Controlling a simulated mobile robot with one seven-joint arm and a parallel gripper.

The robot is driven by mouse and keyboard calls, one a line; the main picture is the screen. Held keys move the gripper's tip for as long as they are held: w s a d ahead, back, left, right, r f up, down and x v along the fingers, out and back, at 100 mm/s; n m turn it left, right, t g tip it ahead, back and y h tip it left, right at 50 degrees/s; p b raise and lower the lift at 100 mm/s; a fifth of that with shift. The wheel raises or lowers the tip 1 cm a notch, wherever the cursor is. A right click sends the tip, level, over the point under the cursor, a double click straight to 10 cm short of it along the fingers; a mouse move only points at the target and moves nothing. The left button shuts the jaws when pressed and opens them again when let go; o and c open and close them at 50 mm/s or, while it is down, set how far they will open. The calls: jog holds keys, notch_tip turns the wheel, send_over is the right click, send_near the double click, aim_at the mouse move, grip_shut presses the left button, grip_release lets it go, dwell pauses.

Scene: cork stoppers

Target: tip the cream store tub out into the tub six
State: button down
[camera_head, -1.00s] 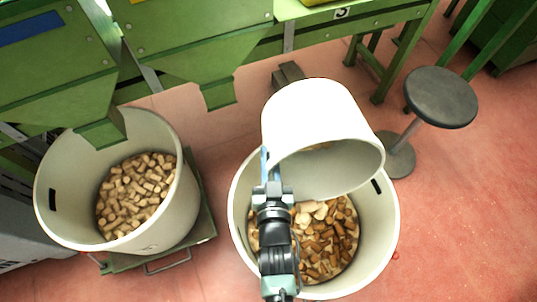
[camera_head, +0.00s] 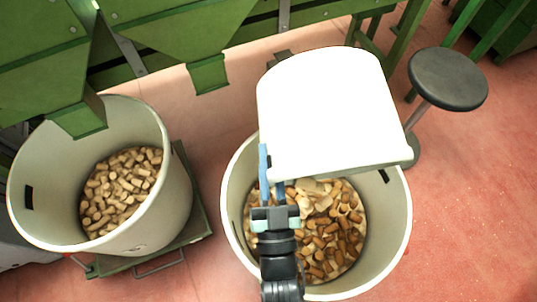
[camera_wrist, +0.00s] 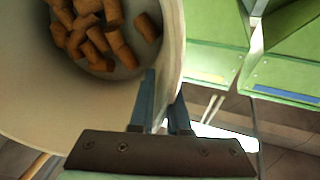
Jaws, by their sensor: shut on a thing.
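The cream store tub (camera_head: 325,110) is held by my gripper (camera_head: 272,175), whose blue fingers are shut on its wall at the rim. It is tipped steeply, its mouth down toward the front, above a large cream tub (camera_head: 402,235) on the floor. That lower tub holds brown corks and paler pieces; I can read no number on it. In the wrist view the fingers (camera_wrist: 162,100) straddle a pale tub wall, and several brown corks (camera_wrist: 100,35) lie inside the held tub. In the head view its inside is hidden.
Another large cream tub (camera_head: 180,200) with corks stands at the left on a green trolley (camera_head: 195,235). Green machinery (camera_head: 180,35) runs along the back. A dark round stool (camera_head: 447,80) stands at the right. The red floor at the lower right is clear.

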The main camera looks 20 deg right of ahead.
jog(key=shift+s+a+r+t+b, duration=0.1)
jog(key=shift+s+r+t+b, duration=0.3)
jog(key=shift+s+t+b, duration=0.1)
dwell(1.1)
jog(key=w+a+f+n+y, duration=0.3)
jog(key=a+f+y, duration=0.3)
jog(key=a+f, duration=0.25)
notch_tip(320, 180, up, 16)
jog(key=s+p, duration=0.2)
jog(key=p, duration=2.2)
jog(key=shift+a+r+t, duration=0.15)
jog(key=shift+t, duration=0.25)
